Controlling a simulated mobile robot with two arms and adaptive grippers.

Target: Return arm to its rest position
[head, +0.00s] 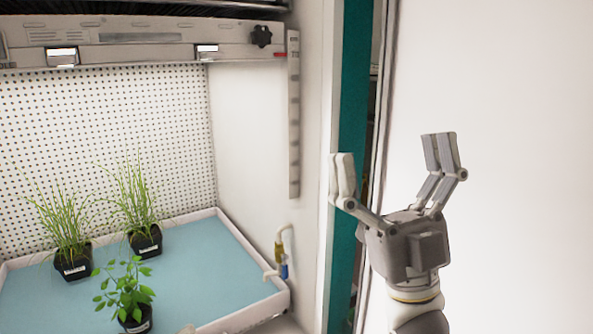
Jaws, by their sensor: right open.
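My right gripper (393,172) is in the right half of the head view, pointing up, with its fingers spread wide. It is open and holds nothing. It stands in front of the chamber's right edge and the white panel, apart from the plants. My arm below it runs out of the bottom of the picture. My left gripper is not in view.
A growth chamber at the left holds a white-rimmed tray (279,299) with a blue mat (200,262). Two grassy potted plants (66,232) (139,207) and one leafy potted plant (127,294) stand on it. A teal door edge (352,90) and a white panel (520,120) are at the right.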

